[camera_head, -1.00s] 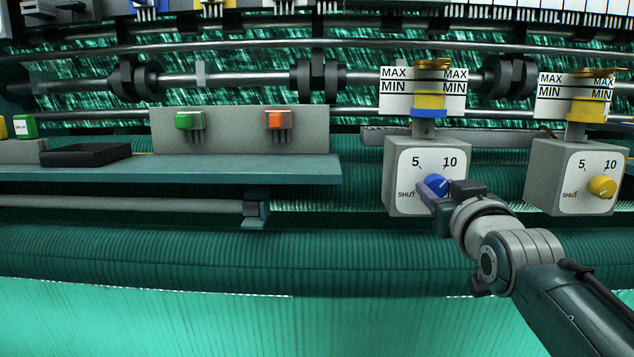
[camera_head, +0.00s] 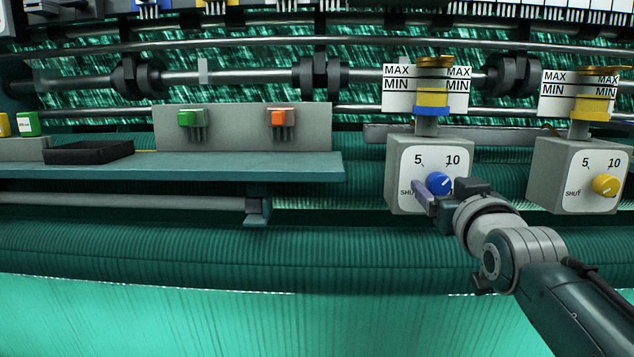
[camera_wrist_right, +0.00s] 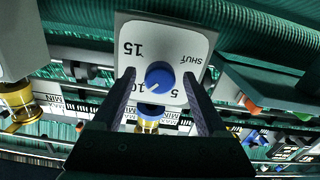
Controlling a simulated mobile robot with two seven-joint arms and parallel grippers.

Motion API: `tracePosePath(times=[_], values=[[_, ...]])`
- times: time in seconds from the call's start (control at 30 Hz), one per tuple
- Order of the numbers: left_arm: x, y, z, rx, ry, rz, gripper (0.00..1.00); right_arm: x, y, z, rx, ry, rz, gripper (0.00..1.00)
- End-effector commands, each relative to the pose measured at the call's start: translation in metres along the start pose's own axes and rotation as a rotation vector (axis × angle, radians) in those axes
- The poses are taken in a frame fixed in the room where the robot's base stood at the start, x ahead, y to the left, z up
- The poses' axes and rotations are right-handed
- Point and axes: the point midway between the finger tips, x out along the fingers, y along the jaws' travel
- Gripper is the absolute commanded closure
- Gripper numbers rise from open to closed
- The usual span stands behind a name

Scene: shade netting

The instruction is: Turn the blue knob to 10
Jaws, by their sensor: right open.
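The blue knob (camera_head: 438,184) sits on the white dial face of a grey box (camera_head: 427,140). Its white mark points up and right, toward the printed 10. The knob also shows in the right wrist view (camera_wrist_right: 160,77), where its mark points toward the 10 (camera_wrist_right: 132,87) at lower left. My right gripper (camera_head: 447,193) is at the dial, its fingers apart. In the wrist view the open fingers (camera_wrist_right: 160,90) stand either side of the knob, with gaps showing. One finger hides part of the SHUT label in the head view. My left gripper is not in view.
A similar box with a yellow knob (camera_head: 605,184) stands to the right. A teal shelf (camera_head: 200,172) with a black tray (camera_head: 88,153) and green (camera_head: 191,118) and orange (camera_head: 283,117) switches is at left. Rollers and netting run behind and below.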

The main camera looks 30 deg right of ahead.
Motion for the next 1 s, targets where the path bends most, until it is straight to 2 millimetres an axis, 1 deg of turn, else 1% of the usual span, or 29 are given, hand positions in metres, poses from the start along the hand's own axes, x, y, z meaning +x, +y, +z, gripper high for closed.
tracePosePath(times=[0.07, 0.17, 0.27, 0.4, 0.5, 0.6, 0.77, 1.0], values=[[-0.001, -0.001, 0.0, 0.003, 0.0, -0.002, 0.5, -0.002, 0.0, 0.0, 0.0, -0.001, 0.0, 0.24], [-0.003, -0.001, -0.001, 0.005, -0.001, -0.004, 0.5, -0.012, -0.001, 0.0, 0.0, -0.002, -0.001, 0.24], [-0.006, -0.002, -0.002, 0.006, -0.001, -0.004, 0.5, -0.029, 0.0, 0.0, 0.001, -0.003, 0.0, 0.24], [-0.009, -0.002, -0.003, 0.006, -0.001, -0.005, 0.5, -0.059, 0.0, 0.001, 0.001, -0.004, -0.001, 0.24], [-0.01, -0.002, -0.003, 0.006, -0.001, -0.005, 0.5, -0.077, 0.0, 0.0, 0.001, -0.003, 0.0, 0.24], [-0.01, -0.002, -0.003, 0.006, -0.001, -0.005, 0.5, -0.09, 0.0, 0.001, 0.001, -0.002, 0.0, 0.24], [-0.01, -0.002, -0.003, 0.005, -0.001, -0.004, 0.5, -0.099, 0.0, 0.0, 0.0, 0.0, 0.0, 0.24], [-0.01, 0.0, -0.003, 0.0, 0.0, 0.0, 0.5, -0.099, 0.0, 0.0, 0.0, 0.0, 0.0, 0.24]])
